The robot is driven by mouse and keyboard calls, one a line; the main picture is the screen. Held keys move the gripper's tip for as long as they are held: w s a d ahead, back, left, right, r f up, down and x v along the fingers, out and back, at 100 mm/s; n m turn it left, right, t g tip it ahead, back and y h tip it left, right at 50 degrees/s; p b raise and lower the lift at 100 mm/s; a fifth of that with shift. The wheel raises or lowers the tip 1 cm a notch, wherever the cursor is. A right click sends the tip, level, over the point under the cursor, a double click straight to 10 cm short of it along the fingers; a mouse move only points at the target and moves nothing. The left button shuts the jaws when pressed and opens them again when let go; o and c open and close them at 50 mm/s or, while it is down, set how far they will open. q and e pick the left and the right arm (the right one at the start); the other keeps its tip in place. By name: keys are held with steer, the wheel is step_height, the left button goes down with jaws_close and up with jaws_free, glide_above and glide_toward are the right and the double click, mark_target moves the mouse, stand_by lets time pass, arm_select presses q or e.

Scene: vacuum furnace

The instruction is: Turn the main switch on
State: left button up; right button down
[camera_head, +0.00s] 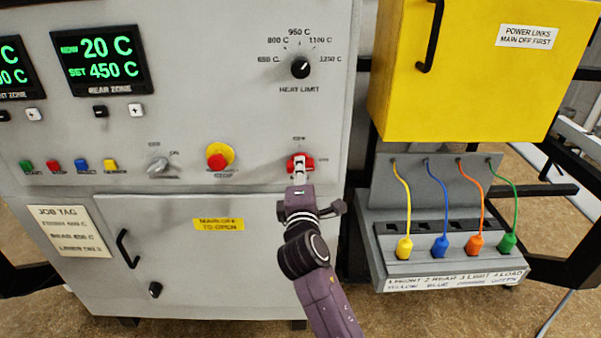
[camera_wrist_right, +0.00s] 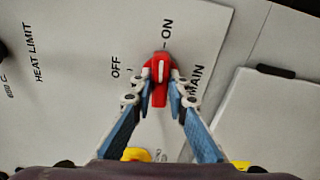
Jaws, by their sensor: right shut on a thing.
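The main switch is a red knob (camera_head: 307,162) near the right edge of the furnace's grey front panel. My right gripper (camera_head: 299,172) reaches it from below in the head view and is shut on it. In the right wrist view, the red knob (camera_wrist_right: 160,66) sits between the two fingertips of the gripper (camera_wrist_right: 160,86). The knob's white line points up in that view, roughly at the tick by the ON label (camera_wrist_right: 167,28). The OFF label (camera_wrist_right: 115,67) is to the left of the knob. The fingers partly cover the knob. My left gripper is not in view.
The heat limit dial (camera_head: 300,68) is above the switch. A red button on a yellow base (camera_head: 228,152) and a selector (camera_head: 158,165) are to the left. A yellow cabinet (camera_head: 460,95) and a rack with several coloured plugs (camera_head: 372,225) stand to the right.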

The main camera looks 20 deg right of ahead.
steer(key=shift+f+m, duration=0.15)
steer(key=shift+m, duration=0.45)
steer(key=c, duration=1.9)
jaws_free()
